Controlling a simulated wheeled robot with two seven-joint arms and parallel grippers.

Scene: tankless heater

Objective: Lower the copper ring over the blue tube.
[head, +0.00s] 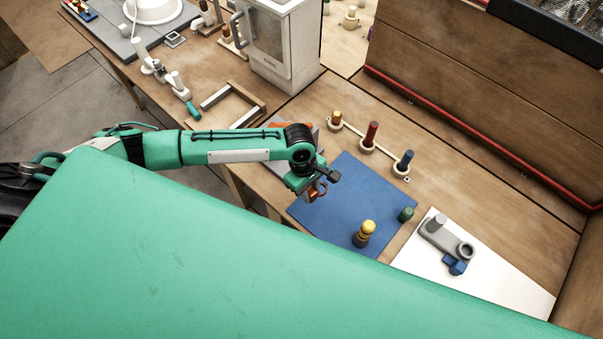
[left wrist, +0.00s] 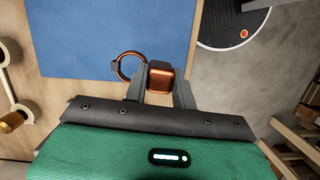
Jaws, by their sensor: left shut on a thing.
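The copper ring (left wrist: 119,66) is joined to a copper block (left wrist: 159,77). My left gripper (left wrist: 160,84) is shut on that block, and the ring sticks out to the left in the left wrist view. In the head view my left gripper (head: 308,186) is over the left part of the blue mat (head: 345,190), with a bit of copper (head: 317,190) showing at its tip. The blue tube (head: 406,158) stands upright in a round wooden base right of the gripper, apart from the ring. My right gripper is not in view.
A red tube (head: 371,133) and an orange tube (head: 337,117) stand in a row with the blue one. A yellow-topped peg (head: 365,230) and a green piece (head: 406,214) stand near the mat's right side. A white sheet (head: 500,283) holds a grey fitting (head: 447,236).

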